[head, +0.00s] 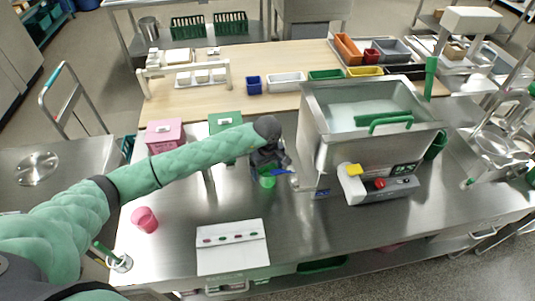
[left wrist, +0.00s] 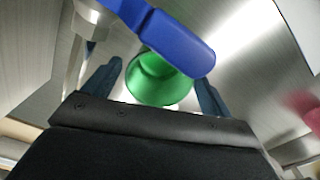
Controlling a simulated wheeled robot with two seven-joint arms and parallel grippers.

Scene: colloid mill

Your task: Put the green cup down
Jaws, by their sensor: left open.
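The green cup (head: 268,180) stands on the steel bench, beside the left front corner of the steel mill. In the left wrist view the cup (left wrist: 158,82) shows its open mouth between the two blue-grey fingers. My left gripper (head: 270,164) is open, with a finger on each side of the cup; whether either finger touches it I cannot tell. A blue lever (left wrist: 170,38) passes in front of the cup's rim in the left wrist view. It also shows beside the cup in the head view (head: 282,172). My right gripper is not in view.
The mill (head: 330,145) stands just right of the cup. A pink cup (head: 145,219) is at the left, and a white panel (head: 232,256) lies in front. Pink (head: 164,133) and green (head: 222,122) boxes stand behind. Bare steel lies between the pink cup and the green cup.

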